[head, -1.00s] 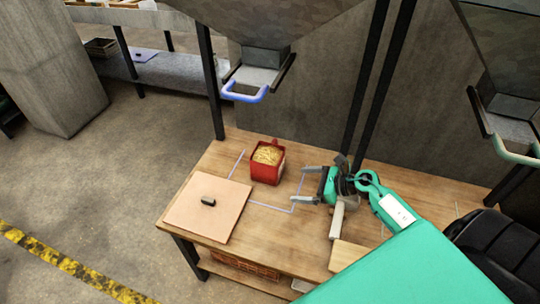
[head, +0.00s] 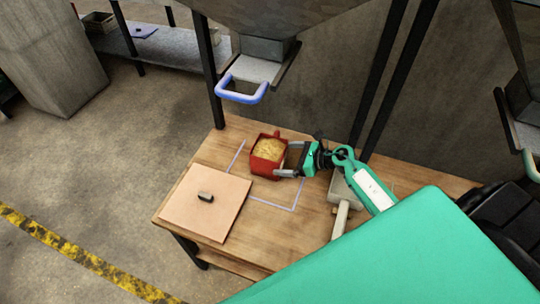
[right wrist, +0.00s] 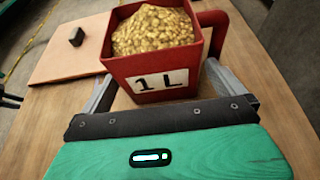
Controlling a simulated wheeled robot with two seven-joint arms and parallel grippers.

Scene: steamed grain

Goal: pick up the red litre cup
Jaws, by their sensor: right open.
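The red litre cup (head: 265,164) stands upright on the wooden table, filled with yellow grain. In the right wrist view the cup (right wrist: 152,79) shows a white "1 L" label, with its handle (right wrist: 215,30) at the right. My right gripper (head: 285,160) is open at the cup's right side in the head view. In the right wrist view its two fingers (right wrist: 160,92) reach along both sides of the cup's lower part. I cannot tell whether either finger touches it. My left gripper is not in view.
A flat pinkish-tan board (head: 205,215) with a small dark block (head: 205,197) lies left of the cup. Pale lines mark the wooden table (head: 195,241) around the cup. A hopper chute with a blue handle (head: 242,90) hangs above and behind. A light-coloured tool (head: 341,217) lies under my right arm.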

